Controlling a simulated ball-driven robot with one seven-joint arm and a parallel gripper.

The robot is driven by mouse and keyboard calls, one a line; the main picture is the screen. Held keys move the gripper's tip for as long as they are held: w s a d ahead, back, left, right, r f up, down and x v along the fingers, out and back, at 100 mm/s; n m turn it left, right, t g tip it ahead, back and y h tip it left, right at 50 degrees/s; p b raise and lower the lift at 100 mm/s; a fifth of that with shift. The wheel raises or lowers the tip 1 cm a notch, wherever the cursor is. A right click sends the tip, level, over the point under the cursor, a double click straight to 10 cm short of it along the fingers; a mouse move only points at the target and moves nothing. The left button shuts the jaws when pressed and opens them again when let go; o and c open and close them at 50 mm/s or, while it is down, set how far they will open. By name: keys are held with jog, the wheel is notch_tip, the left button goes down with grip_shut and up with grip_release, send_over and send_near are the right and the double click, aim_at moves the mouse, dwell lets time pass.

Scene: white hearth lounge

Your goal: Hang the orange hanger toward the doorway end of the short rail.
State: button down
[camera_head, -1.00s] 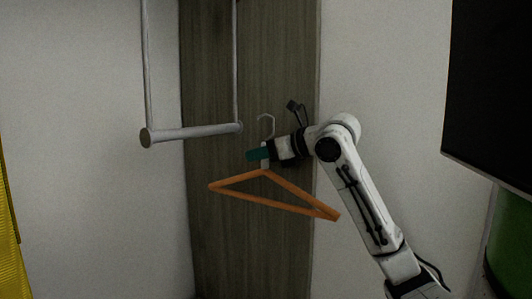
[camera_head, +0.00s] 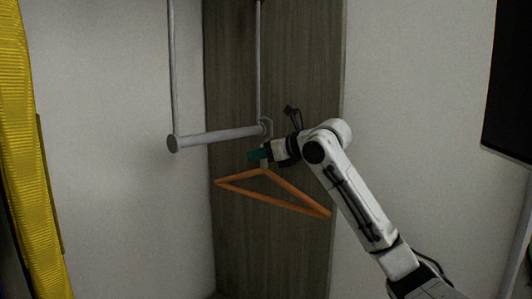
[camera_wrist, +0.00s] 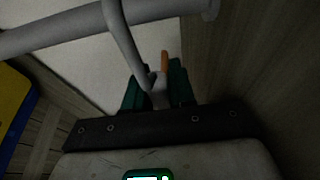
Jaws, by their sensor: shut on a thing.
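The orange hanger (camera_head: 275,205) hangs below my gripper (camera_head: 259,154), its triangular frame clear of everything. My gripper is shut on the hanger's neck. The wrist view shows the teal fingers (camera_wrist: 158,90) on either side of the pale neck. The short rail (camera_head: 220,136) is a grey bar hung from two thin uprights. The hanger's grey hook (camera_head: 268,124) overlaps the rail's right end in the head view. In the wrist view the hook (camera_wrist: 122,40) crosses in front of the rail (camera_wrist: 60,32); I cannot tell whether it is around the bar or touches it.
A dark wood panel (camera_head: 290,75) stands behind the rail's right end, between pale walls. A yellow ribbed thing (camera_head: 30,150) stands at the far left. A black panel (camera_head: 508,95) is at the right edge. The rail's middle and left part are bare.

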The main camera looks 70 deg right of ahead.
jog(key=shift+w+d+r+p, duration=0.1)
jog(key=shift+w+d+p, duration=0.1)
jog(key=shift+w+p, duration=0.5)
jog(key=shift+w+d+f+p, duration=0.1)
jog(key=shift+w+d+p, duration=0.2)
jog(key=shift+w, duration=0.85)
jog(key=shift+w+d+r+p, duration=0.15)
jog(key=shift+w+p, duration=0.35)
jog(key=shift+w, duration=0.4)
jog(key=shift+f+b, duration=0.95)
jog(key=shift+b, duration=0.15)
jog(key=c, duration=0.9)
grip_release()
jog(key=shift+o, duration=0.2)
jog(key=shift+s, duration=0.1)
jog(key=b+v, duration=0.3)
jog(key=v, duration=0.7)
jog(key=shift+s+r, duration=0.15)
jog(key=shift+s, duration=0.15)
jog(key=shift+s, duration=0.1)
